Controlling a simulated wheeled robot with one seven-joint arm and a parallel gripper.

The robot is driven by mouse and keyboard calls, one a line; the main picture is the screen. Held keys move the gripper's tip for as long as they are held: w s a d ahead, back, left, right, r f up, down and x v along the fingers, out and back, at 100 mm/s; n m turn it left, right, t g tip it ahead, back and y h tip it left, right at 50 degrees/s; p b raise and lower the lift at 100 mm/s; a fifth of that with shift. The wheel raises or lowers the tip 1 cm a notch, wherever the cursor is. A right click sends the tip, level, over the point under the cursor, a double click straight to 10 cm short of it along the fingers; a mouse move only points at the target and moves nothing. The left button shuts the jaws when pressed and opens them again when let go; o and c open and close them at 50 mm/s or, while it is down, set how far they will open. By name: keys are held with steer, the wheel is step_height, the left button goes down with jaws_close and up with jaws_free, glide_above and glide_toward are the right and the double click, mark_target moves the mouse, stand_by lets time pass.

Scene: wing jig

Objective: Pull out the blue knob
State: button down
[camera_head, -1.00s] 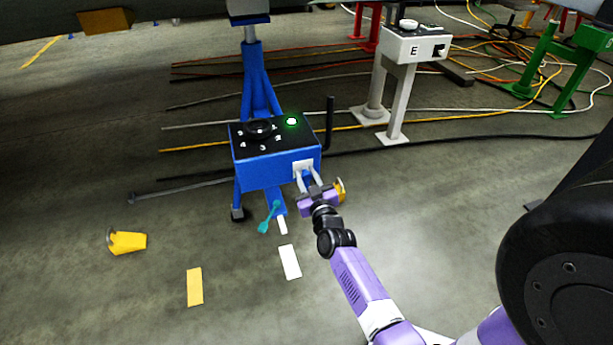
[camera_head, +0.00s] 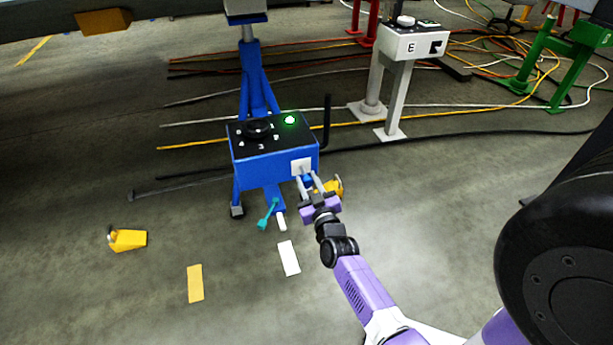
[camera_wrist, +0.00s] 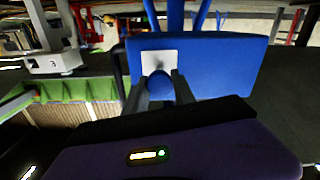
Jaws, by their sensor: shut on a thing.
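The blue box (camera_head: 275,166) stands on a blue post and has a white plate (camera_head: 301,167) on its front face. My gripper (camera_head: 308,177) is in front of that plate, its two fingers shut on the blue knob (camera_head: 308,182). In the wrist view the blue knob (camera_wrist: 160,87) sits between the two grey fingers, with the white plate (camera_wrist: 157,61) behind it. The knob stands out from the plate. The fingers partly cover it, and I cannot tell whether its stem is still in the plate.
The box top has a black numbered dial (camera_head: 258,128) and a lit green lamp (camera_head: 290,120). A white box marked E (camera_head: 415,42) stands behind to the right. A yellow piece (camera_head: 127,240) lies on open floor at left.

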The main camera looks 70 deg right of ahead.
steer(key=c, duration=1.1)
jaws_free()
steer(key=shift+s+a, duration=0.1)
steer(key=shift+o, duration=0.2)
steer(key=p+v, duration=0.2)
steer(key=v, duration=0.5)
steer(key=shift+s+a, duration=0.25)
steer(key=shift+a, duration=0.05)
steer(key=shift+f, duration=0.1)
